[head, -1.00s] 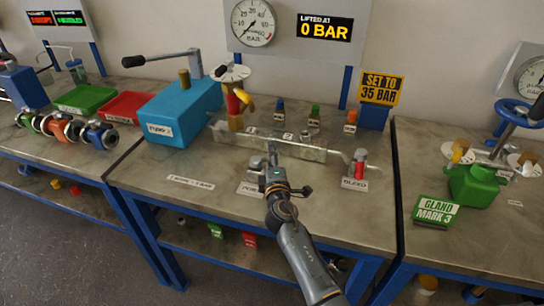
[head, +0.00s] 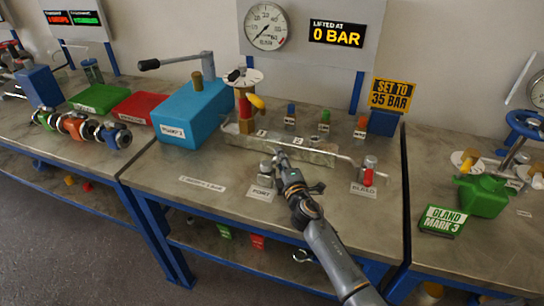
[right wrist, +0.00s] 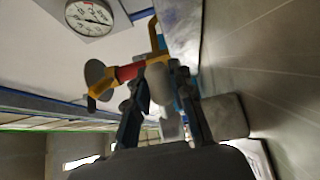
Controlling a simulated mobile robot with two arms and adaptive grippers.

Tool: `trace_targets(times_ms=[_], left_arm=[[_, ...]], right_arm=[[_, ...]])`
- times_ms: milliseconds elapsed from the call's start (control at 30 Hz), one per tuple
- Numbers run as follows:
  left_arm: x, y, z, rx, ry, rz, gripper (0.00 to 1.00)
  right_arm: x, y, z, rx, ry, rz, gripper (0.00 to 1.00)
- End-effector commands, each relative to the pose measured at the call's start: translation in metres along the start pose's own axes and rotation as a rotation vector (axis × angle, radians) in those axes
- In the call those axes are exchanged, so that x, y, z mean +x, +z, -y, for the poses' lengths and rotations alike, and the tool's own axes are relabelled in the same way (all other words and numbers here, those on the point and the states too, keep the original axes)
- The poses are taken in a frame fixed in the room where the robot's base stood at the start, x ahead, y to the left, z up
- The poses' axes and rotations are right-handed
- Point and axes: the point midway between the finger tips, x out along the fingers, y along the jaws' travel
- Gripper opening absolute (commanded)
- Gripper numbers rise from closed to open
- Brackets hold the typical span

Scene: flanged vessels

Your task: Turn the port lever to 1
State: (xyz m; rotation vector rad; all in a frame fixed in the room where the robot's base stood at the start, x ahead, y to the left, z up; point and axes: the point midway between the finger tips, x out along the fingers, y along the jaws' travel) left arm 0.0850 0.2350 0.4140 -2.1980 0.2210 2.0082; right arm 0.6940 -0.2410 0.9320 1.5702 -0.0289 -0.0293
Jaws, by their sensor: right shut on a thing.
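The port valve (head: 266,170) is a small grey metal body at the front of the manifold block, behind the PORT label (head: 261,193). Plates marked 1 (head: 262,133) and 2 (head: 299,140) sit on the block. My right gripper (head: 282,162) is at the port valve and covers most of its lever. In the right wrist view, the fingers (right wrist: 163,88) are closed around a rounded grey piece (right wrist: 158,80), which appears to be the port lever's end. The lever's exact angle is hidden. My left gripper is not in view.
The bleed valve (head: 368,172) with its red part stands right of my gripper. A red and yellow relief valve (head: 245,103) rises behind on the left, near the blue pump (head: 192,112). The gauge display (head: 336,33) reads 0 BAR. The front bench strip is mostly clear.

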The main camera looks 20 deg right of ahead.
Motion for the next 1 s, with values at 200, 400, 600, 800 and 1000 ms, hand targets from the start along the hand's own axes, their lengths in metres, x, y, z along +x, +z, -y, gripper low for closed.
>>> trace_targets(times_ms=[200, 400, 600, 800, 1000], left_arm=[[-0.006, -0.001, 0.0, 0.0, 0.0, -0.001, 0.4], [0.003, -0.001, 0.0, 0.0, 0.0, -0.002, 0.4], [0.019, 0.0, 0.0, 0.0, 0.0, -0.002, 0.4], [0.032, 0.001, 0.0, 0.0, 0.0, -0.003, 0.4], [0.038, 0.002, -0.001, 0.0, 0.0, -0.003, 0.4]], right_arm=[[0.008, 0.004, 0.0, -0.008, -0.002, -0.192, 0.0], [0.016, -0.002, 0.002, -0.007, 0.0, -0.37, 0.0], [0.021, -0.009, 0.004, -0.004, 0.0, -0.519, 0.0], [0.024, -0.014, 0.003, -0.002, 0.0, -0.621, 0.0], [0.025, -0.017, 0.002, -0.002, 0.0, -0.677, 0.0]])
